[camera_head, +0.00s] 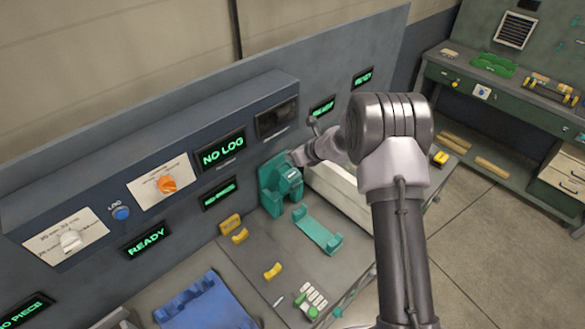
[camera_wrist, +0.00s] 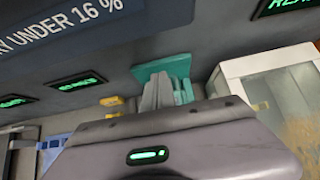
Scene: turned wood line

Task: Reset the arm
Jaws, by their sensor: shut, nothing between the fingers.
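My arm (camera_head: 398,235) rises from the lower right of the head view and bends over toward the machine panel. My gripper (camera_wrist: 158,92) is at its far end, with its grey fingers together and nothing between them. In the wrist view the fingers point toward a teal fixture (camera_wrist: 180,72) on the panel. In the head view the same teal fixture (camera_head: 272,190) stands just beside the gripper end, which is partly hidden by the wrist. I cannot tell whether the fingers touch the fixture.
The panel has an orange knob (camera_head: 167,184), a blue button (camera_head: 121,213) and a sign reading NO LOG (camera_head: 221,152). A teal cradle (camera_head: 318,231) and yellow blocks lie on the bench. A pale glass-sided box (camera_wrist: 270,95) stands close right of the gripper. A green workbench (camera_head: 500,95) stands behind right.

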